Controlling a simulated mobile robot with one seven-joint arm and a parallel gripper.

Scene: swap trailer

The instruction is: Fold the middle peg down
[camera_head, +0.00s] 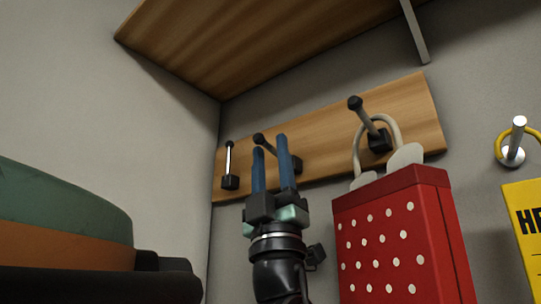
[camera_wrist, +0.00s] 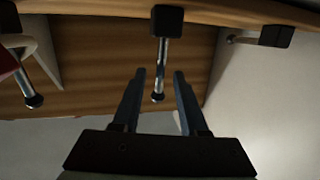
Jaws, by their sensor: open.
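The middle peg (camera_head: 259,138) is a metal peg with a dark round tip, on a dark block on a wooden wall board (camera_head: 325,123). In the head view my gripper (camera_head: 269,142) covers part of it. In the wrist view the middle peg (camera_wrist: 162,58) points from its block at the top down toward my gripper (camera_wrist: 159,72). Its shaft and tip show between my two blue fingers, with a gap on each side. My gripper is open and holds nothing. I cannot tell how far the fingers are from the peg in depth.
The left peg (camera_head: 229,160) stands near the corner wall. A red dotted bag (camera_head: 395,235) hangs on the right peg (camera_head: 368,119), close to my gripper's right. A wooden shelf (camera_head: 240,45) is above. A yellow sign (camera_head: 525,215) hangs far right. A green-orange object (camera_head: 60,220) is left.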

